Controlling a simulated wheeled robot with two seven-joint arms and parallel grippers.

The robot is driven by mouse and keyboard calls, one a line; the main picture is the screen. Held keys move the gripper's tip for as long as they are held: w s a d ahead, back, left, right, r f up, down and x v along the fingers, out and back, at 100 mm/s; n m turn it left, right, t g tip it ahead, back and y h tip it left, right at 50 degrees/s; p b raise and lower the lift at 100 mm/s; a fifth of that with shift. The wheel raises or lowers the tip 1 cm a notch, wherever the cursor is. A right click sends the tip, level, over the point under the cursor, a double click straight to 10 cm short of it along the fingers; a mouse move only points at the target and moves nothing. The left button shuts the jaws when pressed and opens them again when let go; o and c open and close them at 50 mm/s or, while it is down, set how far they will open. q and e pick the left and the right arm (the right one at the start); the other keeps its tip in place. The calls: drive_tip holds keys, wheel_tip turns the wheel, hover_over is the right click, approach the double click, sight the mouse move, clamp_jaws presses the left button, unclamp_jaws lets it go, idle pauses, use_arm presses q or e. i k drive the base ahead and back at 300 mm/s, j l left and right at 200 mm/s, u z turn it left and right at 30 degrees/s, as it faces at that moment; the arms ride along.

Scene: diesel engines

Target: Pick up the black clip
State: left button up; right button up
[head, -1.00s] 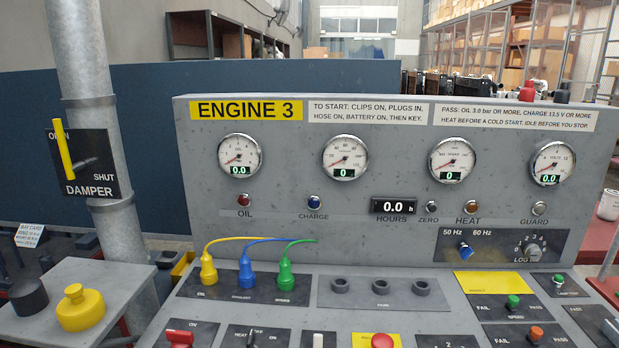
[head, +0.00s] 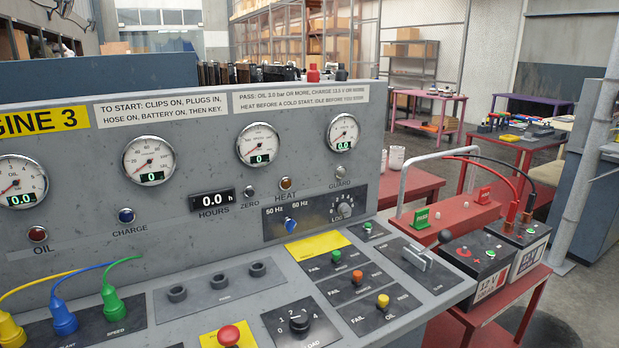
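A black cable arcs down to what looks like the black clip (head: 528,216), at the battery on the right side of the head view. It is small, and I cannot tell whether it grips a terminal or only rests there. A red clip (head: 510,213) on a red cable is just left of it. The two dark batteries (head: 484,262) stand side by side on a red bench, right of the engine console. Neither of my grippers is in view.
The grey ENGINE 3 console (head: 95,235) fills the left and middle. A lever with a black knob (head: 445,236) sticks up at its right end, near the batteries. A red box (head: 458,218) with a green PASS tag (head: 421,217) stands behind them. Open floor lies farther right.

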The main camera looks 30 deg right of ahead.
sight(526, 217)
drive_tip(key=z, duration=2.3)
drive_tip(key=i+l+u, duration=0.1)
drive_tip(key=i, duration=0.25)
drive_tip(key=i+l+u, duration=0.1)
drive_tip(key=i, duration=0.2)
